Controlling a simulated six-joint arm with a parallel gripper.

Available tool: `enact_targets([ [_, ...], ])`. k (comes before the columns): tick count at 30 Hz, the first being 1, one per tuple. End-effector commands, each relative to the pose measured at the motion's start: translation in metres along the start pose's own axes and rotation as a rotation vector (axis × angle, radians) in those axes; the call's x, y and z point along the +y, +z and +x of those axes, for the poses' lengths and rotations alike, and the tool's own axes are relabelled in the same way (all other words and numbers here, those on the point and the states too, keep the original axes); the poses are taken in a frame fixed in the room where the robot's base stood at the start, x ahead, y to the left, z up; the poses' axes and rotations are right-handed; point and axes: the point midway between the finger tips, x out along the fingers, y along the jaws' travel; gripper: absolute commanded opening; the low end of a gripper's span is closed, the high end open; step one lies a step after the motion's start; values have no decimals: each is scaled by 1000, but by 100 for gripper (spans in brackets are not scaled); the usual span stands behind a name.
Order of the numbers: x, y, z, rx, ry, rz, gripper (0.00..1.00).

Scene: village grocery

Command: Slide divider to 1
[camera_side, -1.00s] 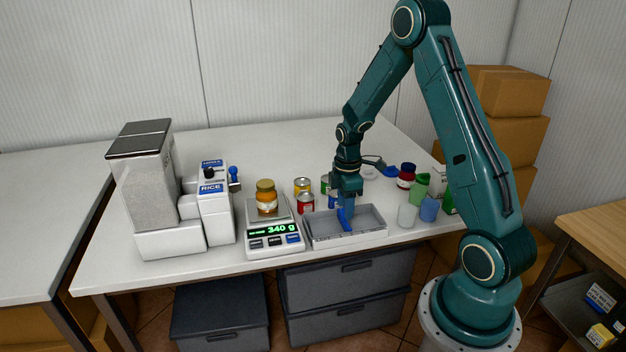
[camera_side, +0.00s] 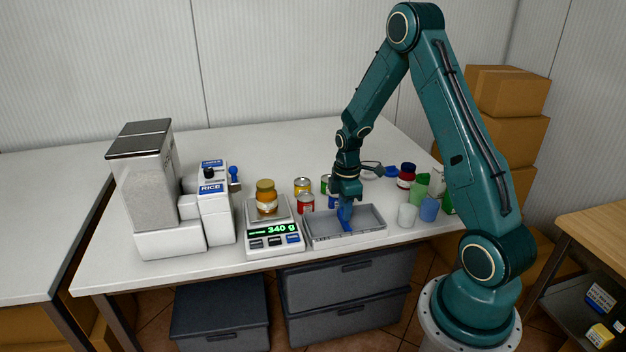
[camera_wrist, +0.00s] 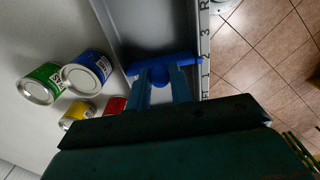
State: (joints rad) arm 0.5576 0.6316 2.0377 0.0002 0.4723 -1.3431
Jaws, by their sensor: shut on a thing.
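The blue divider (camera_wrist: 165,64) stands across the grey tray (camera_side: 318,228). The divider also shows in the side view (camera_side: 346,222), partly hidden by my gripper. My gripper (camera_wrist: 162,80) is shut on the divider's knob, with one finger on each side of it.
The scale (camera_side: 272,238) reads 340 g with a jar (camera_side: 266,197) on it, left of the tray. Several cans, including a red one (camera_side: 306,203), stand behind the tray. A white cup (camera_side: 407,215) and a blue cup (camera_side: 429,208) stand to its right.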

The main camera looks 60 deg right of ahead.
Motion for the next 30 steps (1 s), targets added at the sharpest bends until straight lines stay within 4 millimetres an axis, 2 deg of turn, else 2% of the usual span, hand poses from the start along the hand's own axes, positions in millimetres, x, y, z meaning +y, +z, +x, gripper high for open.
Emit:
enact_targets([
  [18, 1, -27, 0, 1, 1, -2, 9],
  [29, 0, -30, 0, 1, 1, -1, 9],
  [30, 0, -30, 0, 1, 1, -1, 25],
])
